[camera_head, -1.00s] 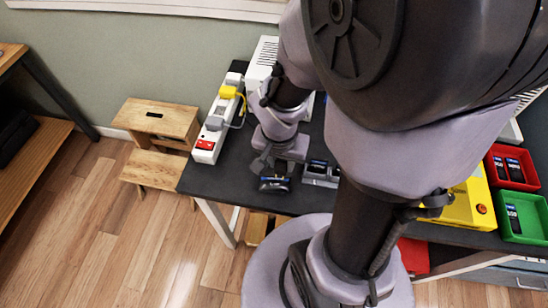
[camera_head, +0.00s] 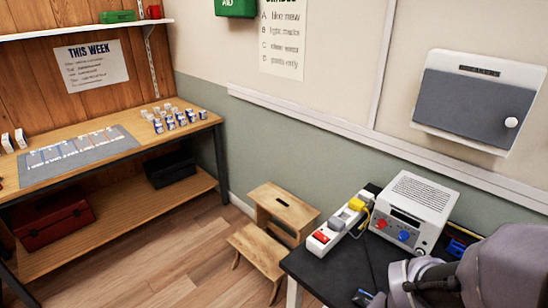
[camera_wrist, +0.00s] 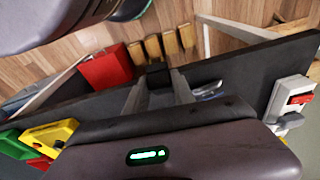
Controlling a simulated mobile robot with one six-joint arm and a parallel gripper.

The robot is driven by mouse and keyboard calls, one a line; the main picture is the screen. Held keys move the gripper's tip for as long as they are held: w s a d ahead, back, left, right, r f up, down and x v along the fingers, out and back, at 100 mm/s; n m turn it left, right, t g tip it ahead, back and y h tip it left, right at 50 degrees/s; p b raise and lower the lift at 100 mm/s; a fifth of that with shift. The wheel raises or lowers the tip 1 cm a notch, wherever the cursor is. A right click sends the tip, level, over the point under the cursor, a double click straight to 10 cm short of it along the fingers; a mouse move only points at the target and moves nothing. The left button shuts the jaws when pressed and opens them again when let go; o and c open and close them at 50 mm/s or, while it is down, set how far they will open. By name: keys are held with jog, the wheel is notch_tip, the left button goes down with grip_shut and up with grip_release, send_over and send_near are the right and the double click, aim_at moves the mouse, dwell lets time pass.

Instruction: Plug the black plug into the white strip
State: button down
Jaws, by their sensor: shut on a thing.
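The white strip (camera_head: 335,232) lies along the left edge of the dark table, with a red switch at its near end and a yellow plug and grey plugs on it. It also shows at the right of the wrist view (camera_wrist: 287,105). My gripper (camera_wrist: 158,85) is shut on a small black block, which looks like the black plug (camera_wrist: 157,74), held between the fingertips. The plug's prongs are not visible.
A white box with red and blue knobs (camera_head: 415,208) stands right beside the strip. A wooden step stool (camera_head: 272,228) stands left of the table. Yellow (camera_wrist: 52,136) and red (camera_wrist: 104,70) things show in the wrist view.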

jog(key=shift+s+a, duration=0.15)
jog(key=shift+s, duration=0.05)
jog(key=w+a+f+n, duration=0.1)
jog(key=w+a+n, duration=0.3)
jog(key=w+n, duration=0.1)
jog(key=w+a+f+n+y, duration=0.1)
jog(key=w+a+n, duration=0.3)
jog(key=w, duration=0.4)
jog(key=shift+a+f+n+t, duration=0.3)
jog(key=shift+a+f+n, duration=0.1)
jog(key=shift+n, duration=0.1)
jog(key=shift+w, duration=0.1)
